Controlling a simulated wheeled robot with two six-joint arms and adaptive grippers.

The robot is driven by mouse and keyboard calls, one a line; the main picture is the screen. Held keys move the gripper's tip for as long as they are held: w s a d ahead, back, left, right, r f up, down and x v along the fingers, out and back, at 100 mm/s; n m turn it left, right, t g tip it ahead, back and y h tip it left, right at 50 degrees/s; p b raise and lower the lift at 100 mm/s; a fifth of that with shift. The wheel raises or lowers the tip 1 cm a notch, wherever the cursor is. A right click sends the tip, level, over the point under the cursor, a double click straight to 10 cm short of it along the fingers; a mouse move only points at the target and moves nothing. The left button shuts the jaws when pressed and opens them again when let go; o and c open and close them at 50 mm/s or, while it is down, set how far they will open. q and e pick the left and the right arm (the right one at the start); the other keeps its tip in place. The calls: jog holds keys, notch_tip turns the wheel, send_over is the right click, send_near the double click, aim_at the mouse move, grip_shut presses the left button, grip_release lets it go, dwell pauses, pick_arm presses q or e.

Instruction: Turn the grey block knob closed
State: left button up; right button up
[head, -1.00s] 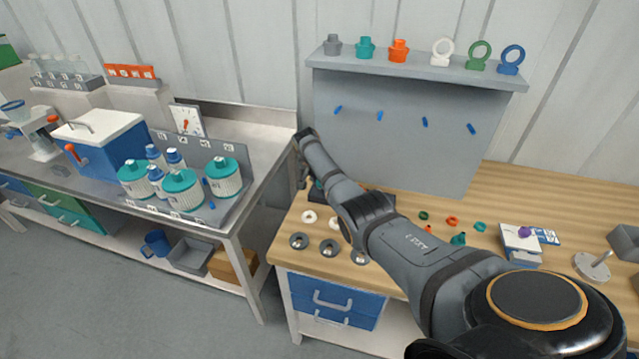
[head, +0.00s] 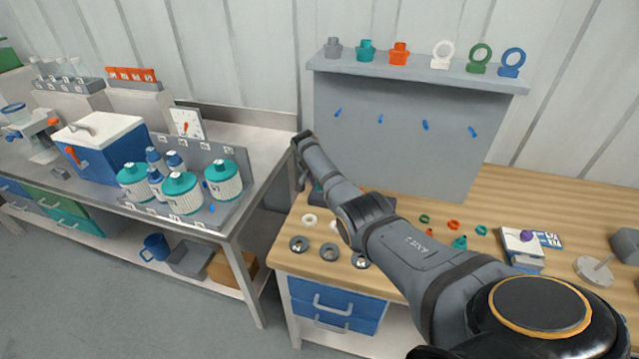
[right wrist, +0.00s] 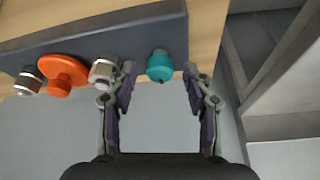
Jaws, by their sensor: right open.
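The long dark grey block (right wrist: 90,42) lies across the upper part of the right wrist view, at the edge of the wooden bench. It carries an orange round knob (right wrist: 66,73) between two metal fittings (right wrist: 29,82) (right wrist: 104,70), and a teal cap (right wrist: 159,66) near its right end. My right gripper (right wrist: 160,74) is open; its fingertips are on either side of the teal cap, with gaps showing. The left finger is close to the nearer metal fitting. In the head view my right arm mostly hides the block. My left gripper is not in view.
The wooden bench (head: 530,190) holds loose rings and grey round parts (head: 329,251) beside my arm. A grey back panel with a shelf (head: 420,78) stands behind. The steel bench (head: 250,150) at left has teal-lidded vessels (head: 182,192).

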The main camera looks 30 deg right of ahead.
jog(key=shift+r, duration=0.1)
jog(key=v, duration=1.1)
jog(key=shift+a+r, duration=0.2)
jog(key=shift+r, duration=0.15)
jog(key=shift+s, duration=0.1)
